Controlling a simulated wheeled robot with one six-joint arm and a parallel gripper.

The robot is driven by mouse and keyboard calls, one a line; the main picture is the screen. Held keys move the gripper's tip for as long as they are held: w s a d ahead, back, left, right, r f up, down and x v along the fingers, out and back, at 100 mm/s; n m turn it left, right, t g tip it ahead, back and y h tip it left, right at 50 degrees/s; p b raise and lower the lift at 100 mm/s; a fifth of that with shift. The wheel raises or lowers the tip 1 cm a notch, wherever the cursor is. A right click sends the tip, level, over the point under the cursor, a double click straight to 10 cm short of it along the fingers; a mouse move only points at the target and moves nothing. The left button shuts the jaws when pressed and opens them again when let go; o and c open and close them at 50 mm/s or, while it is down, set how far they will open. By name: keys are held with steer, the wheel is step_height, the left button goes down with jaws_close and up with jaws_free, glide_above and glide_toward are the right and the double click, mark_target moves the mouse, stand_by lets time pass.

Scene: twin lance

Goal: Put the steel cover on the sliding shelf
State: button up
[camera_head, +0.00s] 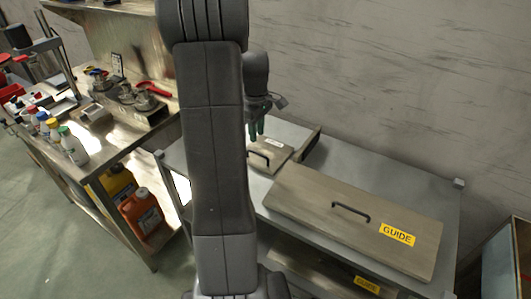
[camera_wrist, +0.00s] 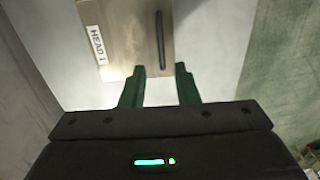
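A small steel cover (camera_head: 283,152) with a black bar handle lies on the grey table (camera_head: 402,188). In the wrist view this cover (camera_wrist: 120,45) carries a white "HEAD 1" label, and its handle stands just beyond my fingertips. A larger steel cover (camera_head: 300,205) with a black handle and a yellow "GUIDE" label lies on the same table. My gripper (camera_head: 257,134) is above the small cover; in the wrist view its two green fingers (camera_wrist: 160,70) are apart with nothing between them. A lower surface with a yellow "GUIDE" label (camera_head: 367,285) shows under the table; I cannot tell whether it slides.
A steel bench (camera_head: 105,147) at the left holds bottles and metal fittings, with orange (camera_head: 142,212) and yellow containers beneath. A wall stands behind the table. My arm hides part of the table's left side. An open box-like unit (camera_head: 505,265) stands at the right edge.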

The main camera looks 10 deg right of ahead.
mark_target(257, 153)
step_height(257, 153, down, 9)
steer(key=shift+s+f+p, duration=0.15)
steer(key=shift+f+p, duration=0.05)
steer(key=shift+p, duration=0.55)
jaws_close()
